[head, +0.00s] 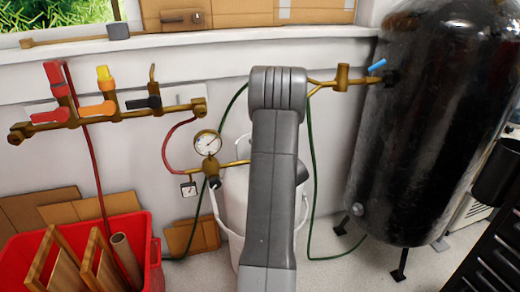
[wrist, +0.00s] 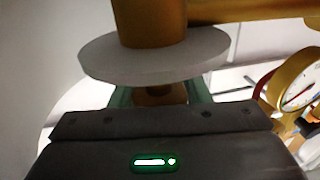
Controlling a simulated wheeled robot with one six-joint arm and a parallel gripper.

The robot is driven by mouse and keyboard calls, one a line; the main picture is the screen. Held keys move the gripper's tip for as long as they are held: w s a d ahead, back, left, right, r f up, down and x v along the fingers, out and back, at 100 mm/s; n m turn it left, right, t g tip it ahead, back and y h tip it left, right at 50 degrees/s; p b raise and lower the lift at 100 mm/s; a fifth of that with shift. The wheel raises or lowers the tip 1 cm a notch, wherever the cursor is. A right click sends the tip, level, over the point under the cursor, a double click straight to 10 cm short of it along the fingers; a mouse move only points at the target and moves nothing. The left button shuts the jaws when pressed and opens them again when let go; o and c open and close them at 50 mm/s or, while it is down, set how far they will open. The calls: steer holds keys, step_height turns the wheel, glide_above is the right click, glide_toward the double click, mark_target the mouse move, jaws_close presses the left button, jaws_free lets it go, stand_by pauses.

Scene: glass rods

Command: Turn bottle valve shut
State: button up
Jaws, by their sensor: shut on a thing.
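The white bottle (head: 236,190) stands on the floor against the wall, partly hidden behind my grey arm in the head view. My gripper is hidden behind the arm there. In the wrist view, the brass valve body (wrist: 150,22) is at the top, with a pale round disc (wrist: 152,58) around its lower part. My gripper (wrist: 160,94) is just below the disc. Its greenish fingers stand on either side of a brass stub (wrist: 162,94) and are shut on the bottle valve. The disc hides the fingertips, so the exact contact does not show.
A pressure gauge (head: 207,143) on brass fittings is left of my arm; it also shows in the wrist view (wrist: 298,88). A black tank (head: 425,130) stands right. A red crate (head: 142,232) is at lower left, below a pipe with coloured levers (head: 105,110). Thin hoses hang nearby.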

steer(key=m+t+h+b, duration=0.1)
steer(key=h+b, duration=0.1)
steer(key=m+h+b, duration=0.1)
steer(key=m+h, duration=0.1)
steer(key=shift+w+d+f+t+h+b, duration=0.1)
steer(key=shift+d+f+t+h+b, duration=0.05)
steer(key=shift+t+h+b, duration=0.25)
steer(key=shift+d+m+h+b, duration=0.15)
steer(key=shift+m+h+b, duration=0.45)
steer(key=shift+h, duration=0.1)
steer(key=shift+d+h, duration=0.1)
steer(key=shift+h, duration=0.3)
steer(key=o, duration=1)
steer(key=s+d+p, duration=0.1)
steer(key=s, duration=1.2)
steer(key=shift+s+d, duration=0.2)
steer(key=shift+s, duration=0.2)
steer(key=shift+w, duration=0.1)
